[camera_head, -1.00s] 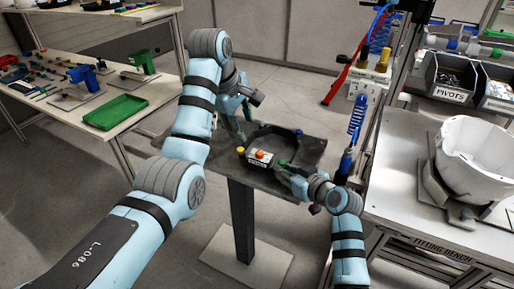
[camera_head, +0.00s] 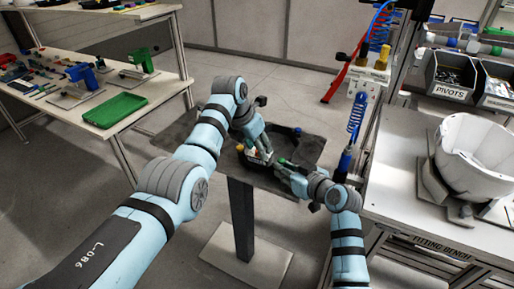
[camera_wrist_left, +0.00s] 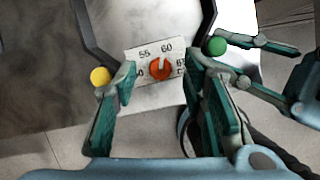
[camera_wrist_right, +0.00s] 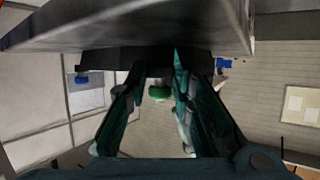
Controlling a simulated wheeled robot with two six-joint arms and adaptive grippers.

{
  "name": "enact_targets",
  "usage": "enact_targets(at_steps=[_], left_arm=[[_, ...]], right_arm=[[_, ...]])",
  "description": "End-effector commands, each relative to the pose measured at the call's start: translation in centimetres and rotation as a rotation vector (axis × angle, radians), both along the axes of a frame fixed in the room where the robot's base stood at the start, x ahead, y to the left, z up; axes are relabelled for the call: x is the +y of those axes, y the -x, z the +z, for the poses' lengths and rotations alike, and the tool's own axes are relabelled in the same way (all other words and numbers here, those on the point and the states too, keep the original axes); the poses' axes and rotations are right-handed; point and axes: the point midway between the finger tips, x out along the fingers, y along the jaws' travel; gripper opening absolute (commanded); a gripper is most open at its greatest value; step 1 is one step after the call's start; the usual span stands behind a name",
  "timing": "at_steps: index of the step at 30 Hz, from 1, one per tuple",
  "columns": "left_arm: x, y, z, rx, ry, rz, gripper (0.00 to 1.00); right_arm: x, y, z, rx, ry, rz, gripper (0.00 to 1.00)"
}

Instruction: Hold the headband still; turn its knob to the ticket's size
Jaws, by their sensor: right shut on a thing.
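The dark headband (camera_head: 301,131) lies on a small black pedestal table (camera_head: 170,136). In the left wrist view its white scale plate (camera_wrist_left: 134,52) reads 55, 60 and a partly hidden number to the right. The orange knob (camera_wrist_left: 160,72) has a pale pointer directed up near 60. My left gripper (camera_wrist_left: 160,78) is open, one finger on each side of the knob, with gaps visible; it also shows in the head view (camera_head: 264,150). My right gripper (camera_head: 283,172) is shut on the headband beside a green button (camera_wrist_left: 215,46).
A yellow button (camera_wrist_left: 100,76) is beside my left finger. The fitting bench (camera_head: 400,190) with a white helmet shell (camera_head: 478,155) stands right. A tool table with a green tray (camera_head: 113,108) stands left. A coiled blue hose (camera_head: 357,118) hangs behind.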

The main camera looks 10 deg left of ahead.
Motion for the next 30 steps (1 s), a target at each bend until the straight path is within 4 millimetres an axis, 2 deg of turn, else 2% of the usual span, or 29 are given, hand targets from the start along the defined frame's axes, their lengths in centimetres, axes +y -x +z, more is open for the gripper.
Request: enact_targets(at_steps=[3,10,15,17,18,30], left_arm=[[-0.19,-0.19,-0.8,0.001,-0.001,0.0,0.39],[-0.22,-0.23,-0.9,0.0,0.0,-0.001,0.39],[-0.2,-0.23,-0.88,0.0,0.0,-0.001,0.11],[-0.2,-0.23,-0.88,0.0,0.0,-0.001,0.02],[-0.19,-0.23,-0.87,0.0,0.0,-0.001,0.0],[-0.09,-0.29,-0.86,-0.001,-0.002,-0.125,0.0]], right_arm=[[-0.03,0.0,-0.04,0.0,0.001,0.0,0.0],[-0.03,0.0,-0.05,0.001,0.001,0.0,0.0],[-0.02,0.01,-0.05,0.001,0.001,0.0,0.0],[-0.02,0.01,-0.05,0.001,0.001,0.0,0.0],[-0.02,0.01,-0.05,0.001,0.001,0.0,0.0],[-0.01,0.01,-0.04,0.0,0.001,0.0,0.0]])
